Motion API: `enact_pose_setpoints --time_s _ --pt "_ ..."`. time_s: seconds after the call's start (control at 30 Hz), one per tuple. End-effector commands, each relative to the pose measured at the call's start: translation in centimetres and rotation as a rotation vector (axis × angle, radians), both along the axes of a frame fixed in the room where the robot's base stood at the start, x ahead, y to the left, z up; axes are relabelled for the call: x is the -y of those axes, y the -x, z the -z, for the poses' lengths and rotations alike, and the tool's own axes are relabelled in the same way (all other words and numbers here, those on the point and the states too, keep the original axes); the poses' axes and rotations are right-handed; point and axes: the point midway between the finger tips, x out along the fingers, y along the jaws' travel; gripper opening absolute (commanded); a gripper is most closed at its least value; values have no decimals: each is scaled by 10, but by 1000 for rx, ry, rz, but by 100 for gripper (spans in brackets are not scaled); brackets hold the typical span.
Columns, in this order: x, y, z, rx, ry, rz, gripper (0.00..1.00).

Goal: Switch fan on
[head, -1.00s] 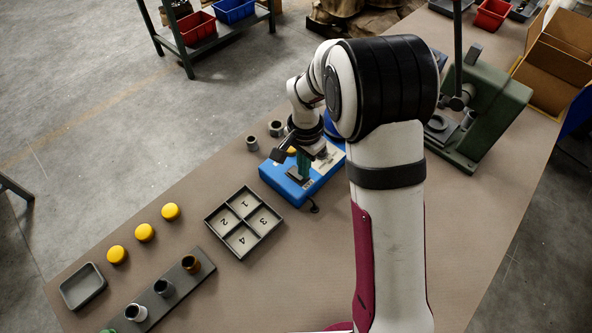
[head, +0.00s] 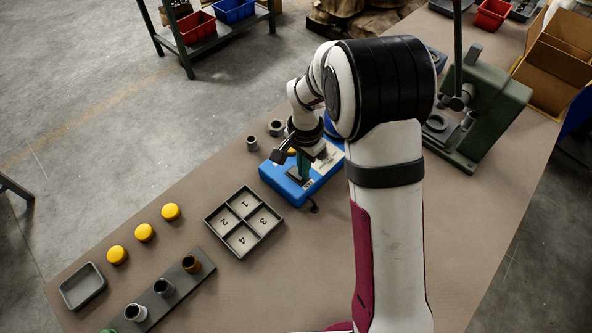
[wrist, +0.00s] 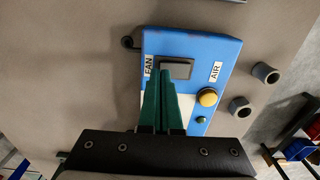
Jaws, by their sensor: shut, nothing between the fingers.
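The blue control box (head: 282,188) stands on the bench, partly under my arm in the head view. In the wrist view the box (wrist: 190,45) shows a dark switch (wrist: 177,69) beside a FAN label (wrist: 149,66), and a yellow button (wrist: 208,97) near an AIR label (wrist: 216,71). My gripper (wrist: 168,82) is shut and empty, its green fingertips together at the near edge of the switch. I cannot tell whether they touch it. In the head view my gripper (head: 301,172) is over the box. The switch's setting cannot be told.
A green press (head: 487,110) stands at the right.

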Motion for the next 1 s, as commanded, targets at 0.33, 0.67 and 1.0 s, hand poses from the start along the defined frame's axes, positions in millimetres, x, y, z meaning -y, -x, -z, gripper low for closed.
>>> enact_pose_setpoints --time_s 0.33,0.67,1.0 --pt "0 0 7 -1 0 1 0" --pt "0 0 9 1 -1 1 0" --pt "0 0 -38 2 -1 1 0"
